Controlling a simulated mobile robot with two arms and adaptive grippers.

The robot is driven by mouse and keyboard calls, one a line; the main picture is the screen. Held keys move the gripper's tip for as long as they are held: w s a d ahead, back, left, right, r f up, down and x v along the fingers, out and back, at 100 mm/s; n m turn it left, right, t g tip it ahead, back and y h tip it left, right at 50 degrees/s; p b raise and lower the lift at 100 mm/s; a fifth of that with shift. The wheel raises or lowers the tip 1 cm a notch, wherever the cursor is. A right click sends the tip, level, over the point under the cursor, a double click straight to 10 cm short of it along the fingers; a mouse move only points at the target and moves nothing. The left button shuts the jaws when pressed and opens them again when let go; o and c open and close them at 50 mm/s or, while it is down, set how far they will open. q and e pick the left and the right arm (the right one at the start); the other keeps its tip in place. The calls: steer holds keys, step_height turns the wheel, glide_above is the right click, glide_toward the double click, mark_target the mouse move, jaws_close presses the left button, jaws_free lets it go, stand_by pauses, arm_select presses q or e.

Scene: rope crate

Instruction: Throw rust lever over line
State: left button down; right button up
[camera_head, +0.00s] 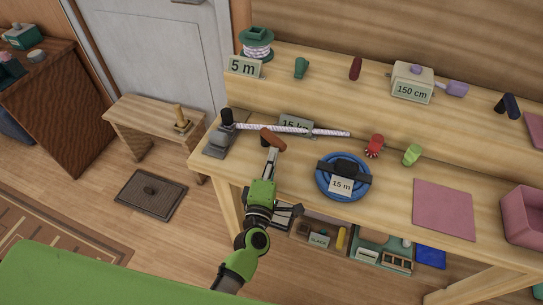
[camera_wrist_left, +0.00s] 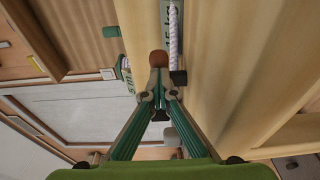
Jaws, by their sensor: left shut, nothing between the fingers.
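The rust lever (camera_head: 273,139) is a short rounded handle on the bench, slanting down to the right. Its upper end is close to the line (camera_head: 315,131), a white speckled rope stretched across the bench. My left gripper (camera_head: 272,154) is shut and empty, with its tips just at the near side of the lever. In the left wrist view, the rust lever's round end (camera_wrist_left: 158,58) shows just beyond the shut fingertips (camera_wrist_left: 160,92), and the rope (camera_wrist_left: 173,40) runs beside it. Whether the tips touch the lever I cannot tell. My right gripper is out of view.
A grey clamp (camera_head: 216,141) with a black post holds the rope's left end. A blue coil marked 15 m (camera_head: 324,188) lies right of my gripper. Red (camera_head: 375,147) and green (camera_head: 412,154) pieces stand further right. A pink mat (camera_head: 444,208) lies near the front edge.

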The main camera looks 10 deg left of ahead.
arm_select(q)
steer(key=s, duration=1.2)
steer(key=s+f+m+g+h, duration=0.1)
steer(key=s+f+m+g, duration=0.25)
steer(key=f, duration=0.75)
steer(key=s+f+m+g+h, duration=0.15)
steer(key=s+f+m, duration=0.3)
steer(key=f, duration=0.55)
steer(key=s+f+m+g+h, duration=0.1)
steer(key=s+f+m+g, duration=0.3)
steer(key=f, duration=0.7)
steer(key=s+a+f+m+g+y, duration=0.1)
steer(key=s+a+f+m+g, duration=0.1)
steer(key=s, duration=0.6)
steer(key=s+a+f+m+g+y, duration=0.1)
steer(key=s+a+f+m+g, duration=0.2)
steer(key=s+a+f, duration=0.4)
steer(key=s+a+f+m+g+y, duration=0.1)
steer(key=s+a+f+m+g, duration=0.2)
steer(key=s+f, duration=0.4)
steer(key=shift+s+a+f+m, duration=0.25)
steer(key=shift+s+a+m, duration=0.05)
steer(key=shift+s+a, duration=0.55)
steer(key=shift+y, duration=0.25)
